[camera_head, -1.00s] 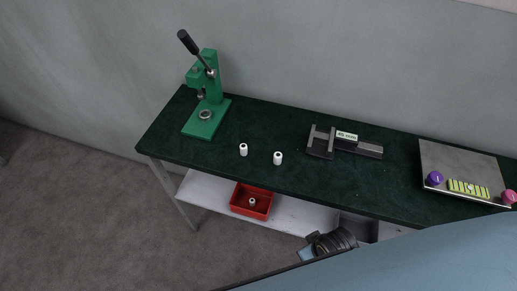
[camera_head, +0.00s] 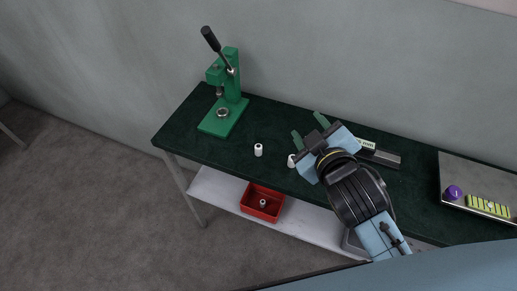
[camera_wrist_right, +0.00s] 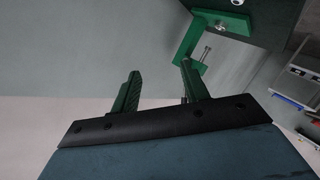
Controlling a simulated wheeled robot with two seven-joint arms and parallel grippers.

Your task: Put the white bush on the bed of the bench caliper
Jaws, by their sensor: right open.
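Two white bushes stand upright on the dark green bench top: a left bush (camera_head: 258,150) and a right bush (camera_head: 292,161), which is partly covered by my right gripper. The bench caliper lies behind my right gripper in the head view. Its display (camera_head: 368,145) and grey beam (camera_head: 386,158) show, but its jaws and bed are hidden. My right gripper (camera_head: 308,128) is open and empty, above the bench between the right bush and the caliper. Its two green fingers (camera_wrist_right: 160,70) are apart with nothing between them in the wrist view. My left gripper is out of view.
A green lever press (camera_head: 224,110) stands at the bench's left end. The bench front between press and bushes is clear.

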